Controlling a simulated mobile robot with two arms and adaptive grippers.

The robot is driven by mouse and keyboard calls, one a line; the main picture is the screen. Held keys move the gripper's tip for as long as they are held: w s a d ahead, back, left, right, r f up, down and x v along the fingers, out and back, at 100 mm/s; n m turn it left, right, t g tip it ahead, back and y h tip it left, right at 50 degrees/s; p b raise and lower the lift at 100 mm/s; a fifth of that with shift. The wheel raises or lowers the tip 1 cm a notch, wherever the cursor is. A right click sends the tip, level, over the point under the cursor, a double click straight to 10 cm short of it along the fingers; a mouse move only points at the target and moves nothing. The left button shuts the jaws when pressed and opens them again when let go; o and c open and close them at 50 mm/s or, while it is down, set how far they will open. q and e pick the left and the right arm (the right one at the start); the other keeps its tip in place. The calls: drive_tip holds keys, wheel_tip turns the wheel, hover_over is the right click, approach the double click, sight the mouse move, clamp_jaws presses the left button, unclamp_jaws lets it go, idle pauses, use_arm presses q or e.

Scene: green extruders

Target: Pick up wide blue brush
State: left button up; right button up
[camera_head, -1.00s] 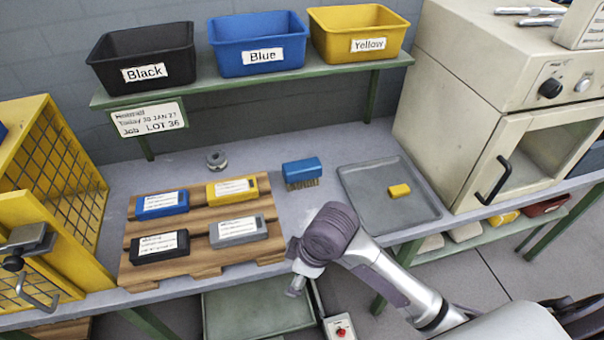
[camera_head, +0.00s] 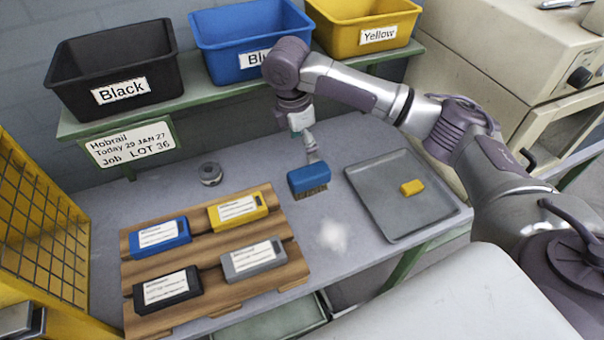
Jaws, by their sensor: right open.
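The wide blue brush (camera_head: 309,180) has a blue block body and tan bristles facing the front. It lies on the grey bench between the wooden pallet and the grey tray. My right gripper (camera_head: 312,155) points down just behind and above the brush, its fingertips close to the top edge. The jaws are open, seen nearly edge-on. I cannot tell whether they touch the brush; it still rests on the bench. My left gripper is not in view.
A wooden pallet (camera_head: 211,260) with several labelled cartridges lies at the left. A grey tray (camera_head: 385,222) with a yellow block (camera_head: 412,187) lies at the right. Black (camera_head: 118,65), blue (camera_head: 222,55) and yellow (camera_head: 350,20) bins stand on the green shelf (camera_head: 210,93) above.

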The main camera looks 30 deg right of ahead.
hover_over(309, 171)
drive_tip(key=f, duration=0.3)
drive_tip(key=a+f, duration=0.1)
drive_tip(key=f, duration=0.1)
drive_tip(key=shift+s, duration=0.4)
drive_tip(key=f, duration=0.1)
drive_tip(key=f+p, duration=0.1)
drive_tip(key=shift+w+d+f, duration=0.2)
drive_tip(key=shift+d+f, duration=0.1)
drive_tip(key=shift+f, duration=0.1)
drive_tip(key=f, duration=0.2)
drive_tip(key=shift+w+d+f+p, duration=0.1)
drive_tip(key=shift+d+f+p, duration=0.1)
drive_tip(key=shift+f+p, duration=0.1)
drive_tip(key=shift+f, duration=0.5)
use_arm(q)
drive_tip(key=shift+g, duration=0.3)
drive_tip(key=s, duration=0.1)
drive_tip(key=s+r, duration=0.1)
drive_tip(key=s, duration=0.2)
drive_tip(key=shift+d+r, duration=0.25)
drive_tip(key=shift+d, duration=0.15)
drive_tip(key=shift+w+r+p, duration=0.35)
use_arm(e)
drive_tip(key=shift+f, duration=0.25)
drive_tip(key=c, duration=1.3)
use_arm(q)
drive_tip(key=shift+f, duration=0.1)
